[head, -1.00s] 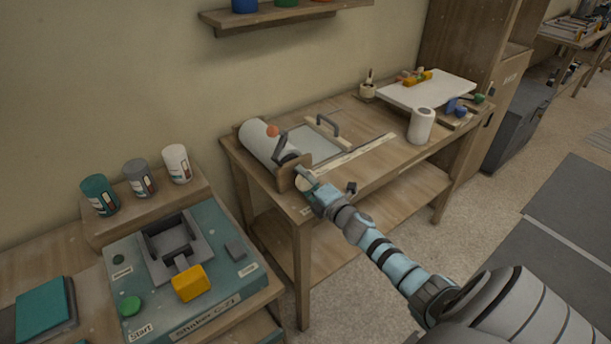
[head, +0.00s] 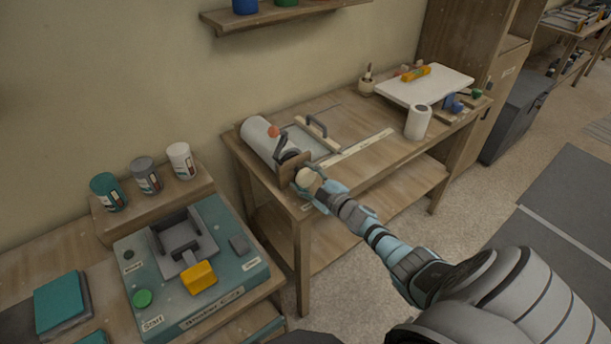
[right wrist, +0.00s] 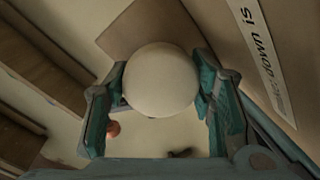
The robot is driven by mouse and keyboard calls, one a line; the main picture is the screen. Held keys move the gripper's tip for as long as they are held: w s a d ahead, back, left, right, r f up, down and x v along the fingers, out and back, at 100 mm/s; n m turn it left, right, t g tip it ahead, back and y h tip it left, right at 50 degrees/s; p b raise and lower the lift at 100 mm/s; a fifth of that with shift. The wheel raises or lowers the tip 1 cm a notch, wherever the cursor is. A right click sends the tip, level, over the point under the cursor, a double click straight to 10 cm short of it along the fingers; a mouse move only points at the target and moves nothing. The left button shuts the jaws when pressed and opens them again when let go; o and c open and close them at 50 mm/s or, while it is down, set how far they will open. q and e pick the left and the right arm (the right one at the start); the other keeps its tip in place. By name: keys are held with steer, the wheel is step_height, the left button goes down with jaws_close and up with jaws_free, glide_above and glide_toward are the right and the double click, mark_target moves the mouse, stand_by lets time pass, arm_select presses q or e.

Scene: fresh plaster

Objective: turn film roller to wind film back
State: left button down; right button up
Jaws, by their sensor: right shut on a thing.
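The film roller (head: 259,137) is a pale grey cylinder lying at the left end of the wooden workbench, with a wooden end plate (head: 286,166) at its front. A dark crank arm with an orange ball (head: 273,131) stands by it. A short pale film sheet (head: 304,143) lies between the roller and a bar with a dark handle (head: 317,127). My right gripper (head: 311,183) is shut on the round cream knob (head: 304,177) at the roller's front end. In the right wrist view, teal fingers flank the cream knob (right wrist: 160,80). My left gripper is out of view.
A pale ruler strip (head: 356,148) lies on the workbench (head: 375,170). A white cylinder (head: 418,122) and white board (head: 425,87) stand to its right. A teal shaker machine (head: 225,262) and several cans occupy the left bench. The bench middle is mostly clear.

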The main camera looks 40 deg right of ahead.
steer(key=shift+m+y, duration=0.3)
steer(key=shift+m, duration=0.8)
steer(key=o, duration=1.2)
steer(key=shift+s, duration=0.1)
steer(key=s, duration=0.8)
steer(key=s+r, duration=0.1)
steer(key=s, duration=0.2)
steer(key=shift+s+d, duration=0.2)
steer(key=shift+s, duration=0.2)
